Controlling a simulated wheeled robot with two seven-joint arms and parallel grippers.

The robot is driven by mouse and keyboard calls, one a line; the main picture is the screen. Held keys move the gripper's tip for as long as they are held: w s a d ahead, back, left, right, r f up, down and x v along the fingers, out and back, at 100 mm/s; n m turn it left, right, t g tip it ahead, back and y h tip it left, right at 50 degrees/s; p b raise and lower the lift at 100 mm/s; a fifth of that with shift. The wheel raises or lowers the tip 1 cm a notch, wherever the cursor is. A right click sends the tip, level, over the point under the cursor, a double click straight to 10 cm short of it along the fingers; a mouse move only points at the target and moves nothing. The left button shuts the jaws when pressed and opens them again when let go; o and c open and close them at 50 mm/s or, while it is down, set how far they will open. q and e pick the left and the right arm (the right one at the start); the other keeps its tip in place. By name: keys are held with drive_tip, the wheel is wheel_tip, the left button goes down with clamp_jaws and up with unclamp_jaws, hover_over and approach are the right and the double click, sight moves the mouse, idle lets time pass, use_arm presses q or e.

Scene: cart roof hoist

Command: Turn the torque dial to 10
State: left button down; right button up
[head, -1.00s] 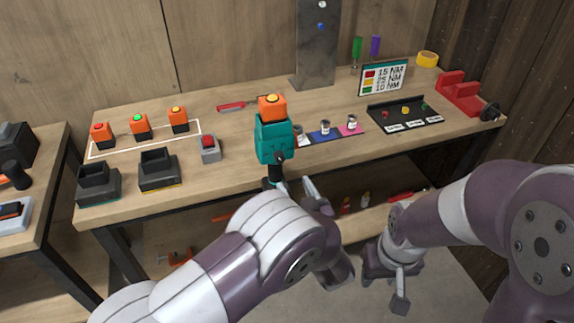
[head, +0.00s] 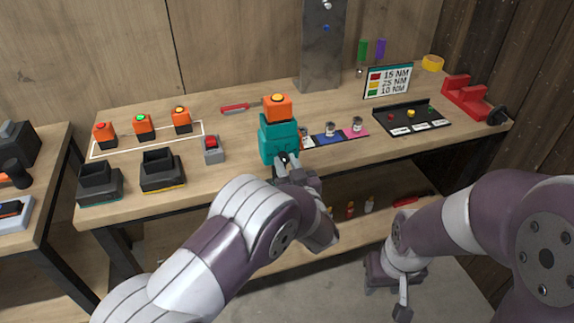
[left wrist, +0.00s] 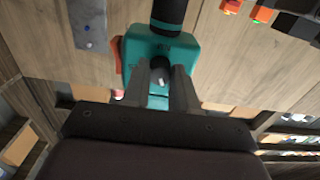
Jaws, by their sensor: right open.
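The teal power tool (head: 279,140) stands at the front of the bench with an orange block (head: 278,107) on top. In the left wrist view its teal body (left wrist: 185,48) fills the upper middle, with a black cylinder (left wrist: 168,14) at the top. A small round dark knob with a pale mark, apparently the torque dial (left wrist: 160,66), faces my left gripper. The fingers of my left gripper (left wrist: 162,82) lie on both sides of the knob; whether they press it is unclear. No dial number is readable. My right gripper (head: 403,290) hangs open and empty at lower right, away from the tool.
A sign (head: 387,80) lists 15 NM red, 25 NM yellow and 10 NM green. Several orange blocks (head: 143,123), black holders (head: 161,170), a grey box with a red button (head: 212,148) and a black tray (head: 412,118) share the bench. A metal post (head: 320,60) rises behind.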

use_arm(q)
drive_tip(key=shift+f, duration=0.1)
drive_tip(key=shift+f+n+b, duration=0.15)
drive_tip(key=shift+n+b, duration=0.65)
drive_tip(key=shift+b, duration=0.2)
drive_tip(key=n+b, duration=0.5)
drive_tip(key=b, duration=0.1)
drive_tip(key=shift+n, duration=0.4)
drive_tip(key=shift+n+b, duration=1.3)
drive_tip(key=shift+b, duration=0.25)
drive_tip(key=shift+r, duration=0.2)
drive_tip(key=c, duration=0.9)
unclamp_jaws()
drive_tip(key=shift+d, duration=0.1)
